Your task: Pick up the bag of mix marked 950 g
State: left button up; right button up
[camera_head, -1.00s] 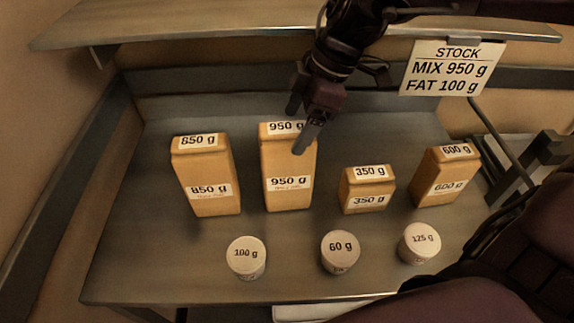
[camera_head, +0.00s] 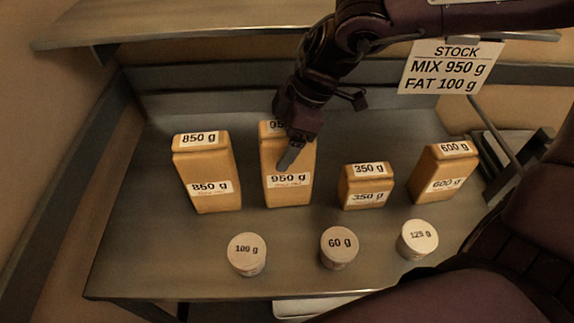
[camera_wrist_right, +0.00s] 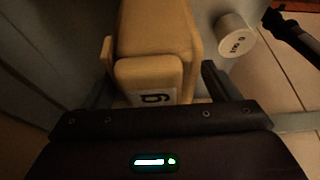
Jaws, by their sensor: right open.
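The tan bag marked 950 g (camera_head: 288,195) stands upright on the metal table, second from the left in the back row. My right gripper (camera_head: 287,140) is at its upper part in the head view, one finger in front of the bag and covering part of its top label. In the right wrist view the bag (camera_wrist_right: 155,45) lies between the open fingers of the gripper (camera_wrist_right: 160,85), with part of its label showing. I cannot tell whether the fingers touch it. My left gripper is not in view.
The 850 g bag (camera_head: 213,170) stands to the left, the 350 g (camera_head: 366,186) and 600 g (camera_head: 443,172) bags to the right. Tubs of 100 g (camera_head: 246,254), 60 g (camera_head: 339,247) and 125 g (camera_head: 417,239) stand in front. A stock sign (camera_head: 452,67) hangs behind.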

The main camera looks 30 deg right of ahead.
jog(key=shift+f+b, duration=0.2)
jog(key=shift+b, duration=0.1)
dwell(0.4)
grip_shut()
jog(key=shift+r, duration=0.1)
